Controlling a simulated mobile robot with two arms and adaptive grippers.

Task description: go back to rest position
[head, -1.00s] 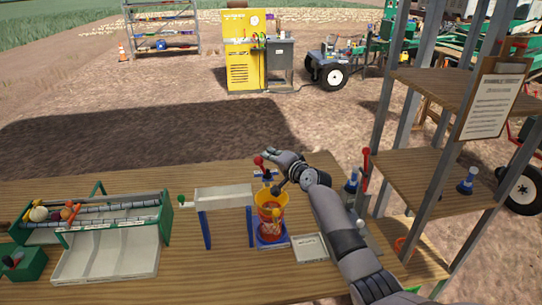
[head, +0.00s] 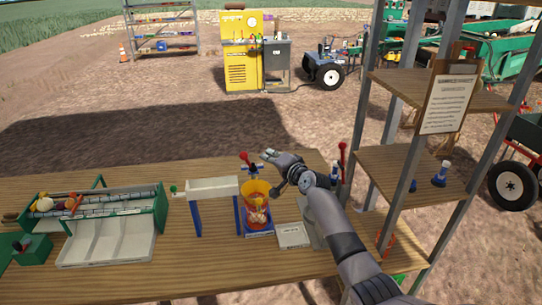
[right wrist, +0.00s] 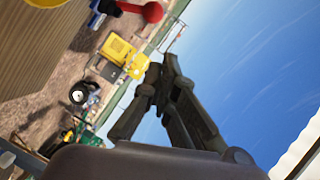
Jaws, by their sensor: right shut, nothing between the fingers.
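My right gripper (head: 268,156) is shut and empty above the far edge of the wooden table, just behind and right of the orange bucket (head: 257,187). Its dark fingers (right wrist: 157,85) point up against the sky in the right wrist view. A red-knobbed lever (head: 244,157) stands just left of the fingers and apart from them; a red knob (right wrist: 152,12) shows at the top of the wrist view. The orange bucket stands on a blue base, with onion-like pieces low at its front. My left gripper is not in view.
The wooden table (head: 200,262) carries a green roller tray (head: 110,240), a white chute (head: 212,188) on blue legs and a white card (head: 293,235). The air beyond the table is clear.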

